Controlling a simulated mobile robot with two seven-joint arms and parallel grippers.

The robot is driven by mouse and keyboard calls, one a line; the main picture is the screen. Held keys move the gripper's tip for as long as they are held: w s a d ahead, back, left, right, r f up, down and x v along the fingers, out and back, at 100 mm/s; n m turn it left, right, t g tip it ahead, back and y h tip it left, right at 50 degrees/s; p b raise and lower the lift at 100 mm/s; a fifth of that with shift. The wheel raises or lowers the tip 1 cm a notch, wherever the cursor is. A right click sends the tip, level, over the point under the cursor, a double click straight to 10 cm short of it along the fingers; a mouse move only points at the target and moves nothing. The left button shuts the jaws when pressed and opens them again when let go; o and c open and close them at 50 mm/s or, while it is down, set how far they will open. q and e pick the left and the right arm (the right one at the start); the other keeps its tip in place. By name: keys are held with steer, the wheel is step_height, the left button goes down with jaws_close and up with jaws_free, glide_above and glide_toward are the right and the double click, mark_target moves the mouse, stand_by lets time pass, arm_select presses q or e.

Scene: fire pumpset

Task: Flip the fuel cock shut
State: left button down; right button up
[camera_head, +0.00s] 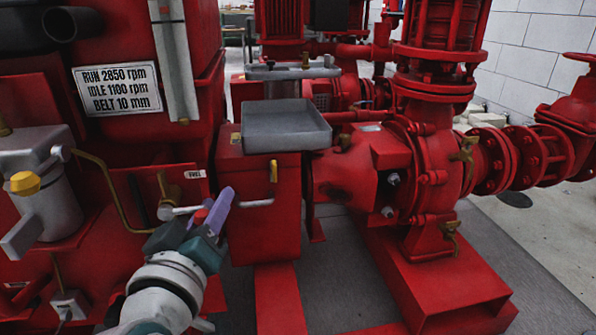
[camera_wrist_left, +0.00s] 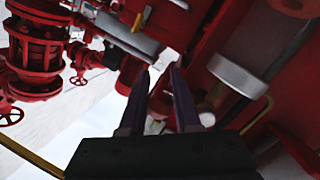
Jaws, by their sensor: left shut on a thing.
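The fuel cock (camera_head: 166,190) is a small brass valve on the red engine-side housing, just left of a small white FUEL label (camera_head: 195,174). Its pale lever (camera_head: 178,211) sticks out to the right, roughly level. My left gripper (camera_head: 222,203) reaches up from below, with its purple fingers at the lever's outer end. The fingers are close together and shut on the lever, whose end they partly hide. In the left wrist view the two fingers (camera_wrist_left: 161,75) show close together against red and pale parts; the grip itself is hard to make out. My right gripper is not in view.
A brass pipe (camera_head: 108,190) curves beside a grey canister with a yellow cap (camera_head: 25,183) at left. A red box with a grey tray (camera_head: 285,126) stands right of the gripper. The red pump (camera_head: 425,170) is further right. Grey floor is open at lower right.

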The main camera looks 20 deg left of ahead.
arm_select(q)
steer(key=c, duration=0.6)
jaws_free()
steer(key=shift+a, duration=0.15)
steer(key=shift+s, duration=0.15)
steer(key=p+v, duration=0.4)
steer(key=v, duration=0.5)
steer(key=shift+s+d, duration=0.2)
steer(key=shift+s, duration=0.15)
steer(key=shift+r, duration=0.1)
